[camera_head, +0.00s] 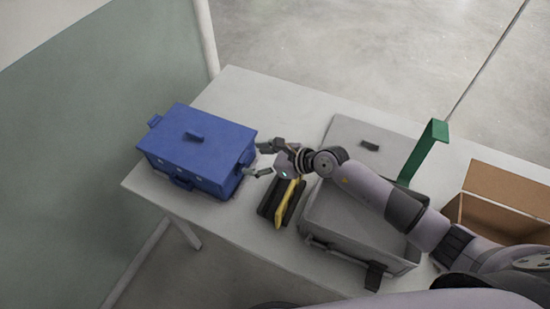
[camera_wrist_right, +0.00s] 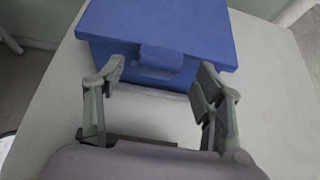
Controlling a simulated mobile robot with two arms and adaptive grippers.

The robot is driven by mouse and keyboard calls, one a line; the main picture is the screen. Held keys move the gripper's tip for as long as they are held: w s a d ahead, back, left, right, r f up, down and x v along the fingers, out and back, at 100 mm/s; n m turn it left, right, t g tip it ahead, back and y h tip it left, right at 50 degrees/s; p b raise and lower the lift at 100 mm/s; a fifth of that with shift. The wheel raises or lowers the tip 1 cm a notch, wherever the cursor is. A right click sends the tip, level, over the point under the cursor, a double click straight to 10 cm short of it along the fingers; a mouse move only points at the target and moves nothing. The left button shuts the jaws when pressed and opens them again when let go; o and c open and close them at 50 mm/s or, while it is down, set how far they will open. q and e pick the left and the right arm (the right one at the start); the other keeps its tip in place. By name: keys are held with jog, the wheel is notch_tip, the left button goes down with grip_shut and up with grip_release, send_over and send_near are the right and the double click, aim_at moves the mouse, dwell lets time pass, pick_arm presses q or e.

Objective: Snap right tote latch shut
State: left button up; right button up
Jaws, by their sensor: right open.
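The blue tote (camera_head: 185,150) stands on the left part of the table with its lid down. Its right latch (camera_head: 246,158) is on the end facing my right gripper. In the right wrist view this latch (camera_wrist_right: 161,56) is a blue tab tilted out from the tote's wall, just below the lid edge. My right gripper (camera_head: 261,160) is open and empty beside this end. In the right wrist view the open fingers (camera_wrist_right: 158,80) stand either side of the latch, apparently short of it. My left gripper is not in view.
A black and yellow item (camera_head: 289,205) lies below my right wrist. A grey case (camera_head: 335,215), with its lid up, is under my right forearm. A green upright piece (camera_head: 424,152) and an open cardboard box (camera_head: 505,190) are further right. Bare table (camera_head: 255,95) lies behind the tote.

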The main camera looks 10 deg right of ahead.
jog(key=v, duration=0.9)
jog(key=shift+s+d+r, duration=0.15)
jog(key=shift+s+d, duration=0.1)
jog(key=shift+s, duration=0.05)
jog(key=shift+c, duration=0.5)
